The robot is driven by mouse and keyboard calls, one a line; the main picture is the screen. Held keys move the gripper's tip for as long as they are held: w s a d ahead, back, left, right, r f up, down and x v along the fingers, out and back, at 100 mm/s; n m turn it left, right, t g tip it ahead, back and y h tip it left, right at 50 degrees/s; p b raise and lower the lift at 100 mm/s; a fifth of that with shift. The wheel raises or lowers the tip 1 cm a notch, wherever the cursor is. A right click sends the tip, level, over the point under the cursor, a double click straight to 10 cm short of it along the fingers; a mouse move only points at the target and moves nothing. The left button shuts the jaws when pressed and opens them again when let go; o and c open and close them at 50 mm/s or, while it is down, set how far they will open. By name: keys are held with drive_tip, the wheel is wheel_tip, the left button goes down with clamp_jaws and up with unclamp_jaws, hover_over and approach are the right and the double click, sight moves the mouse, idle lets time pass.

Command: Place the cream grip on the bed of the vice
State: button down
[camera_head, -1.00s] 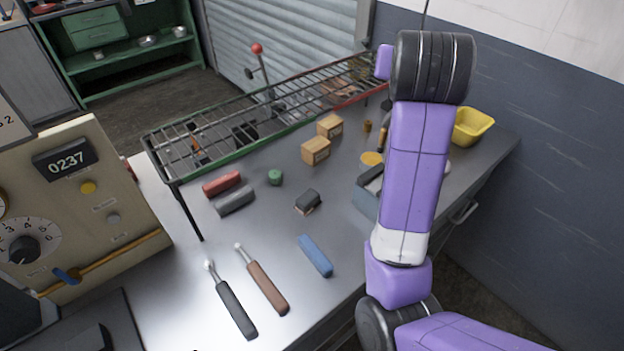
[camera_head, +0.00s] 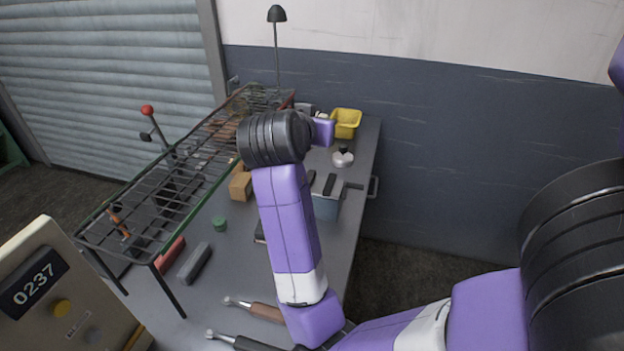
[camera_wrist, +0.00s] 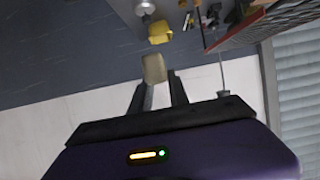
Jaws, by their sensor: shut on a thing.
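The cream grip (camera_wrist: 154,68) is a pale, rounded block held at the fingertips of my gripper (camera_wrist: 158,86) in the wrist view. The gripper is shut on it, and it is up in the air with the wall behind it. In the head view only the purple body of my gripper (camera_head: 323,132) shows, at the far end of the bench; its fingers are hidden. A small grey shape (camera_head: 304,108) beyond it, left of the yellow bin, may be the vice, but it is mostly covered and I cannot tell. No vice bed is clearly visible.
A yellow bin (camera_head: 346,122) stands at the bench's far end, with a white rounded object (camera_head: 343,158) nearer. A blue-grey box (camera_head: 327,206) holds dark pieces. A wire rack (camera_head: 165,190) runs along the left. A dark lamp (camera_head: 277,14) rises behind.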

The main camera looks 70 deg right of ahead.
sight(317, 188)
wheel_tip(317, 188, down, 14)
drive_tip(key=shift+d+r, duration=0.1)
idle(0.4)
drive_tip(key=shift+f, duration=0.2)
drive_tip(key=c, duration=1.3)
unclamp_jaws()
drive_tip(key=shift+o, duration=0.2)
drive_tip(key=shift+r, duration=0.25)
drive_tip(key=b+v, duration=0.1)
drive_tip(key=v, duration=1.1)
drive_tip(key=shift+b, duration=0.3)
drive_tip(key=shift+s+f, duration=0.1)
drive_tip(key=shift+f, duration=0.1)
